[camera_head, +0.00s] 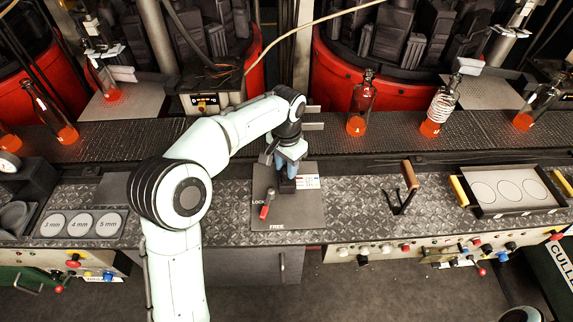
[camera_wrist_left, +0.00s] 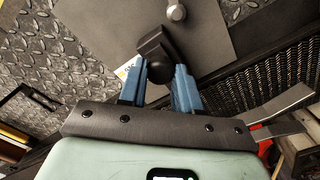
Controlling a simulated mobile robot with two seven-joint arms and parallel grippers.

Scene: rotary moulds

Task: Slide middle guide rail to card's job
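A dark plate (camera_head: 262,215) marked LOCK and FREE carries a red-handled lever (camera_head: 266,207), whose handle lies near the LOCK end. My left gripper (camera_head: 288,165) is over the plate's upper half. Its blue fingers (camera_wrist_left: 160,75) straddle a black knob (camera_wrist_left: 153,48), with no clear gap on either side. A small printed card (camera_head: 308,182) lies just right of the gripper, its text too small to read. It is partly hidden in the left wrist view. Pale metal rail bars (camera_head: 314,126) stick out over the conveyor edge behind the gripper and also show in the wrist view (camera_wrist_left: 285,103).
A dark conveyor (camera_head: 220,140) runs behind the bench, with several orange-filled bottles (camera_head: 360,105) on it. Discs marked 3, 4 and 5 mm (camera_head: 82,224) lie at left. A wooden-handled lever (camera_head: 409,176) and a tray (camera_head: 472,170) with ovals stand at right.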

